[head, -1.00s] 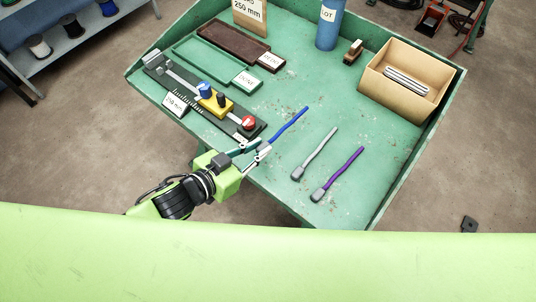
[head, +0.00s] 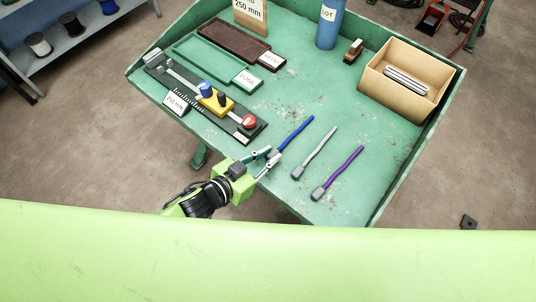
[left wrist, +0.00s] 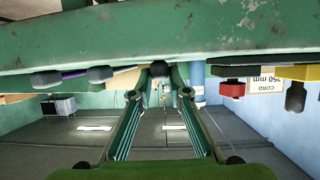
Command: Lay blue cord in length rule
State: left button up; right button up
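The blue cord (head: 296,133) lies over the bench's front part, left of a grey cord and a purple cord. My left gripper (head: 275,154) is at its near end, with a fingertip on each side. In the left wrist view the cord's dark end piece (left wrist: 160,69) sits between the left gripper's fingertips (left wrist: 161,82), which look closed on it. I cannot tell whether the cord touches the bench. The length rule (head: 233,119) is a dark bar with a scale, a yellow block and a red knob, left of the gripper. My right gripper is not in view.
The grey cord (head: 319,149) and purple cord (head: 342,170) lie to the right. A green tray (head: 202,64), a brown tray (head: 230,37), a blue cylinder (head: 329,25) and a cardboard box (head: 374,82) stand farther back. The bench (head: 320,95) is clear in the middle.

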pick_arm(q)
jog(key=shift+o, duration=1.3)
jog(key=shift+f+b, duration=0.2)
jog(key=shift+b, duration=0.2)
jog(key=shift+s+a+r, duration=0.1)
jog(key=shift+s+a, duration=0.1)
jog(key=shift+s, duration=0.05)
jog(key=b+v, duration=0.1)
jog(key=v, duration=1.2)
jog(key=shift+a, duration=0.2)
